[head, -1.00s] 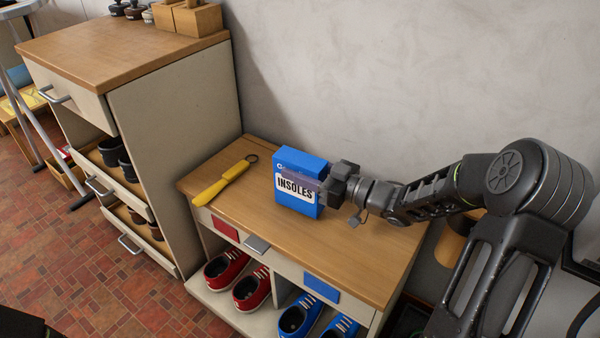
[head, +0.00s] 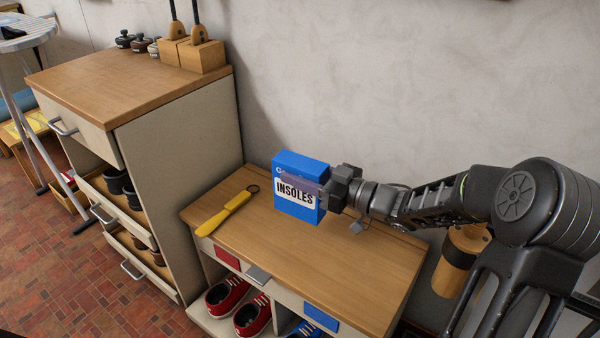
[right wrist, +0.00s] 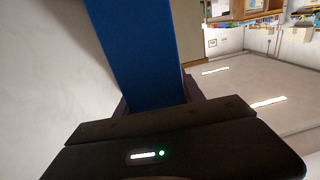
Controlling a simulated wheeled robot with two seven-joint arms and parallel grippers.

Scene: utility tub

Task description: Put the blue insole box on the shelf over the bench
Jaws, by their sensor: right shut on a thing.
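The blue insole box (head: 299,206), with a white INSOLES label, is upright at the back of the bench top (head: 330,255) in the head view. My right gripper (head: 325,190) is shut on its right side. I cannot tell for sure whether its base touches the wood. In the right wrist view the blue box (right wrist: 140,55) rises from between the jaws. The shelf over the bench is not clearly seen in these frames. My left gripper is not in view.
A yellow-handled tool (head: 228,212) lies left of the box. A taller cabinet (head: 175,150) with drawers stands at the left. Red shoes (head: 228,297) sit below the bench top. A wooden cylinder (head: 456,262) is right of the bench. The bench's front right is clear.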

